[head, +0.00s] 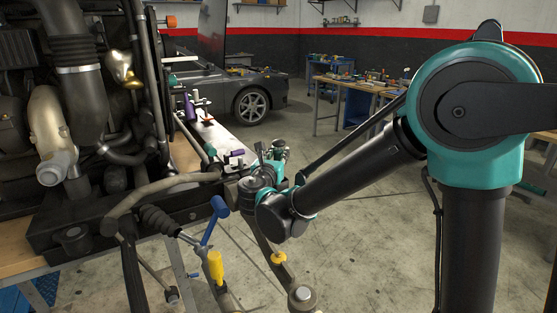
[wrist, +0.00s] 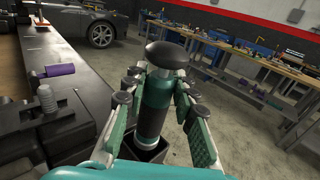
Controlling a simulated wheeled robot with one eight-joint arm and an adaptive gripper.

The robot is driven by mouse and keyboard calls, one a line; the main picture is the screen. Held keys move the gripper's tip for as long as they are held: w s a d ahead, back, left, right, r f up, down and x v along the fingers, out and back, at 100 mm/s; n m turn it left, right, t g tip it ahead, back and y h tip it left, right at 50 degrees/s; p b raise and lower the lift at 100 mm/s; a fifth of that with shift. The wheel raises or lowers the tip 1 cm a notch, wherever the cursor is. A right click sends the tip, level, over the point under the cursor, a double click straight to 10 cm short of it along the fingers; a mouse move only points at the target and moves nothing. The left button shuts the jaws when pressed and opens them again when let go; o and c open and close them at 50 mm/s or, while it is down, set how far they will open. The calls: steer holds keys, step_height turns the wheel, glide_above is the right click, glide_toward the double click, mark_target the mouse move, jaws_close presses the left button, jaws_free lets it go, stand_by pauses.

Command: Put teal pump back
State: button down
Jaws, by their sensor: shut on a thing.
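The teal pump (wrist: 154,108) is a dark teal upright cylinder with a wide black domed top, in the middle of the wrist view. My gripper (wrist: 163,82) is shut on its body, with one green finger on each side. A dark square-edged block or holder (wrist: 152,156) shows below the pump. I cannot tell whether the pump's lower end is inside it, touching it or above it. In the head view my gripper (head: 270,158) is beside the right end of the engine bench, and the pump cannot be made out clearly there.
The engine (head: 75,120) with pipes and hoses fills the left of the head view. Blue (head: 214,212) and yellow (head: 215,266) handles stand in front. A purple cylinder (wrist: 60,70) and grey threaded parts (wrist: 46,100) are left of my gripper.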

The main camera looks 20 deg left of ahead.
steer(key=shift+f, duration=1.25)
steer(key=c, duration=1.2)
jaws_free()
steer(key=s, duration=0.4)
steer(key=s+d, duration=0.1)
steer(key=s, duration=0.7)
steer(key=shift+d, duration=0.25)
